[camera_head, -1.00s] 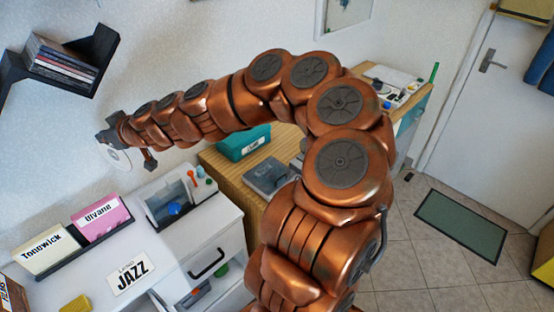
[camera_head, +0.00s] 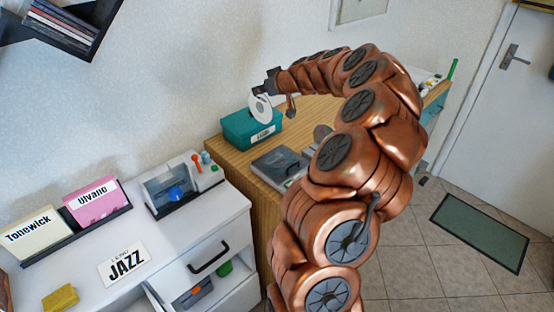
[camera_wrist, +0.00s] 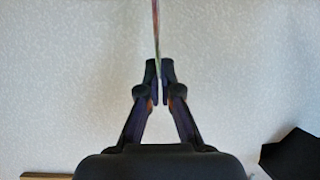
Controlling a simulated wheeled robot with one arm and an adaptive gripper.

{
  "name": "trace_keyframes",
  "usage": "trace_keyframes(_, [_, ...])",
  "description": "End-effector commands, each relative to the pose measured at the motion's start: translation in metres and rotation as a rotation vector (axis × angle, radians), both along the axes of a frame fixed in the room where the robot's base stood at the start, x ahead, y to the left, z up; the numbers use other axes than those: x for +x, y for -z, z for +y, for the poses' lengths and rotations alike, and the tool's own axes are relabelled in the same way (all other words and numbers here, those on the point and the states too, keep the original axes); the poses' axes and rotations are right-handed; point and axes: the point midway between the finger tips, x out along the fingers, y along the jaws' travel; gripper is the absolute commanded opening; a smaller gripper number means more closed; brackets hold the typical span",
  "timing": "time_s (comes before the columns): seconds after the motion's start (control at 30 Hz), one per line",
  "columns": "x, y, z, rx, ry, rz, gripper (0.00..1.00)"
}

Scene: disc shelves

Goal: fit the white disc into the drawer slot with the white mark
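The white disc (camera_head: 262,108) is in my gripper (camera_head: 267,90), held upright by its upper edge, with a dark centre hole. In the head view it overlaps the teal box on the wooden desk; I cannot tell whether they touch. In the wrist view the disc (camera_wrist: 156,28) shows edge-on as a thin strip between the closed fingertips (camera_wrist: 159,72). An open drawer (camera_head: 152,298) of the white cabinet is at the bottom of the head view, partly cut off. I cannot make out a slot with a white mark.
The teal box (camera_head: 240,128) has a white label. A dark player (camera_head: 280,165) lies on the wooden desk (camera_head: 228,158). The white cabinet (camera_head: 150,245) carries a clear-lidded device (camera_head: 172,190), record sleeves (camera_head: 92,203) and a JAZZ card (camera_head: 124,263). A dark wall shelf (camera_head: 68,38) hangs upper left.

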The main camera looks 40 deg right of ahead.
Motion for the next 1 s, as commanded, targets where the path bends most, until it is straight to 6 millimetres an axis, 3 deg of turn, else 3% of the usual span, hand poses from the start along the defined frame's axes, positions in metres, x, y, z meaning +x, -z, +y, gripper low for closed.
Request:
trace_keyframes(0.03, [-0.010,0.010,-0.021,-0.005,0.017,0.008,0.00])
trace_keyframes(0.1, [-0.020,0.016,-0.039,-0.007,0.027,0.019,0.00])
trace_keyframes(0.3, [-0.037,0.019,-0.066,-0.010,0.040,0.033,0.00])
trace_keyframes(0.63, [-0.038,0.067,-0.066,-0.002,0.039,0.037,0.00])
trace_keyframes(1.0, [-0.038,0.103,-0.067,-0.004,0.039,0.035,0.00])
